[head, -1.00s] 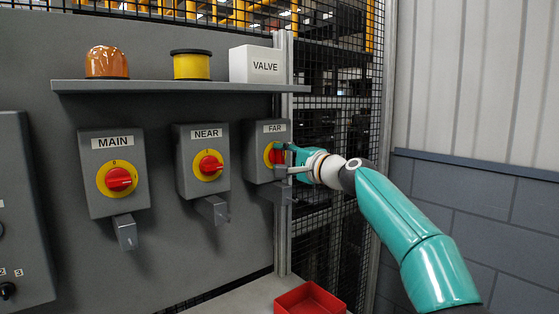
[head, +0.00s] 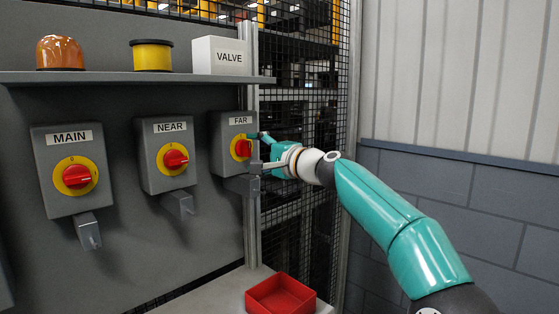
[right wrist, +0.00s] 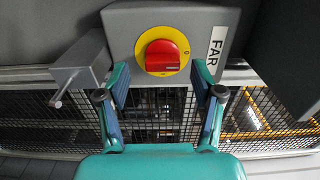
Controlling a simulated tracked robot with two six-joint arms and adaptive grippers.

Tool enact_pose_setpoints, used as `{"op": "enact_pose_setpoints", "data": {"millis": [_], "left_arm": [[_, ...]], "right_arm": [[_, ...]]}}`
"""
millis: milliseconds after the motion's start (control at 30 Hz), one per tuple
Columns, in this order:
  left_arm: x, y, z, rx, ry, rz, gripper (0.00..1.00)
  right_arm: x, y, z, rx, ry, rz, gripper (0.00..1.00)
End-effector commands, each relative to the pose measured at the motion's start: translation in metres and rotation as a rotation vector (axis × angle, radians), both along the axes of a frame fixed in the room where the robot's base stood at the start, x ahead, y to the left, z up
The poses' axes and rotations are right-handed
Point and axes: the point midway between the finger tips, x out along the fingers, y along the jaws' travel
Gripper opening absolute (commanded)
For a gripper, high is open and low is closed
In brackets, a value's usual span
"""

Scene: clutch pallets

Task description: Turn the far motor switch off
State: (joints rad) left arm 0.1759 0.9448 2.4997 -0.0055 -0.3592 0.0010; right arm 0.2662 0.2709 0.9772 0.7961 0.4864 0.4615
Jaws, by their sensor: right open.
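The far switch is a grey box labelled FAR (head: 240,120) with a red knob (head: 243,148) on a yellow disc. The knob also shows in the right wrist view (right wrist: 162,55), with a 0 mark on the disc beside it. My right gripper (head: 257,150) is open and empty, just to the right of the knob and pointing at it. In the right wrist view its two fingers (right wrist: 161,84) are spread, with a clear gap, and the knob shows beyond and between them, apart from both. The knob's exact setting is hard to tell. My left gripper is not in view.
The NEAR switch (head: 171,157) and MAIN switch (head: 72,172) sit to the left, each with a metal hasp below. A shelf (head: 150,78) above holds an orange lamp, a yellow drum and a VALVE box (head: 219,56). A red tray (head: 281,296) stands below. Mesh fence lies behind.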

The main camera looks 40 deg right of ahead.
Motion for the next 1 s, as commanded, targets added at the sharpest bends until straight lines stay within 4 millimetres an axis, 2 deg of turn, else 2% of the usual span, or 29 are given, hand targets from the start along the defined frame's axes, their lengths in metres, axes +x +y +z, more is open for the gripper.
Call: {"op": "enact_pose_setpoints", "data": {"millis": [300,500,1000], "left_arm": [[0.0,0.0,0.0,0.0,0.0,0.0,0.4],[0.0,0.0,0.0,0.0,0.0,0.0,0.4],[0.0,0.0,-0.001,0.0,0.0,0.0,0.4]], "right_arm": [[-0.06,-0.005,-0.001,0.001,0.002,-0.001,0.67],[-0.084,-0.007,-0.002,0.0,0.004,0.001,0.67],[-0.09,-0.007,-0.002,-0.001,0.004,0.003,0.67]]}}
